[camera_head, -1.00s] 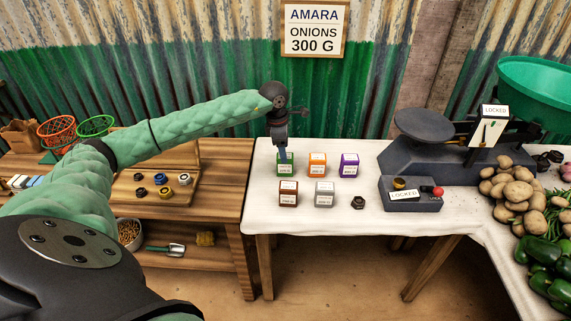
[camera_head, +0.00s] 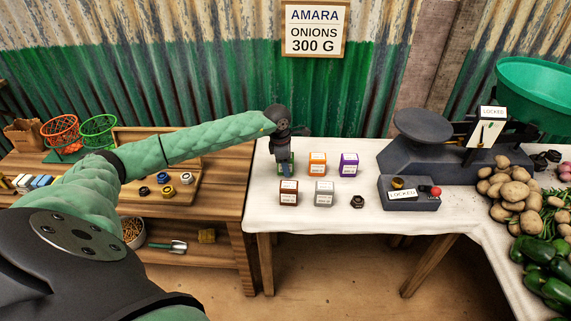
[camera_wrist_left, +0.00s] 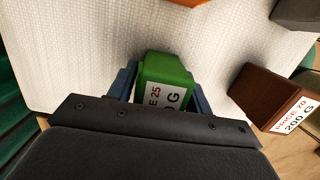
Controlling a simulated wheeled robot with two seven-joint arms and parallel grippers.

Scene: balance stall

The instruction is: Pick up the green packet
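The green packet (camera_head: 285,168) stands at the back left of the white-covered table, largely hidden by my left gripper in the head view. In the left wrist view the green packet (camera_wrist_left: 168,72) sits between the two blue fingers of my left gripper (camera_wrist_left: 165,80), with its price label showing. The left gripper (camera_head: 284,160) points down over the packet. The fingers are on either side of it; I cannot tell whether they press on it. The packet appears to rest on the table. My right gripper is not in view.
Orange (camera_head: 317,164), purple (camera_head: 349,165), brown (camera_head: 288,193) and grey (camera_head: 324,194) packets stand close by. The brown packet (camera_wrist_left: 278,98) is nearest in the wrist view. A dark scale (camera_head: 425,150) stands to the right, with potatoes (camera_head: 510,188) beyond.

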